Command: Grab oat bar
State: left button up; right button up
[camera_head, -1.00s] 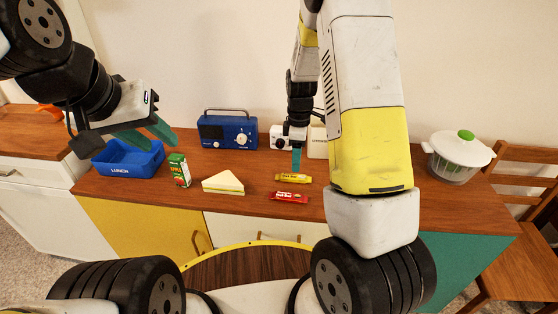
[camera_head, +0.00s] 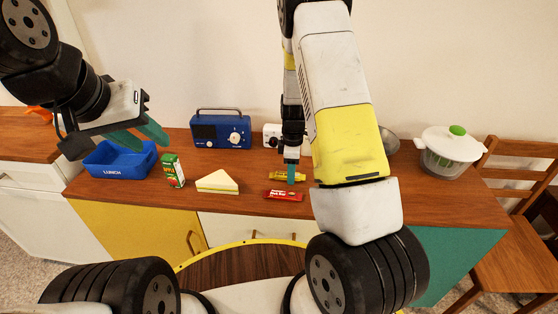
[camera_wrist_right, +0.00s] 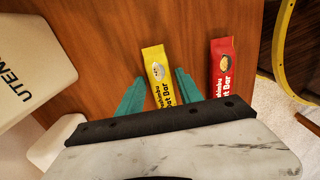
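Two oat bars lie on the wooden counter, a yellow oat bar (camera_head: 288,176) and a red oat bar (camera_head: 284,195) in front of it. My right gripper (camera_head: 291,181) is low over the yellow bar, pointing down. In the right wrist view, the right gripper (camera_wrist_right: 160,92) is open, with one teal finger on each side of the yellow bar (camera_wrist_right: 157,72); the red bar (camera_wrist_right: 222,72) lies outside the fingers to the right. Whether the fingers touch the yellow bar is unclear.
A juice carton (camera_head: 172,170) and a sandwich (camera_head: 217,182) stand left of the bars. A blue radio (camera_head: 220,129) is behind. A white utensil container (camera_wrist_right: 35,70) is near the right gripper. A salad spinner (camera_head: 450,150) stands at the right.

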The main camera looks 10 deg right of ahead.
grip_shut()
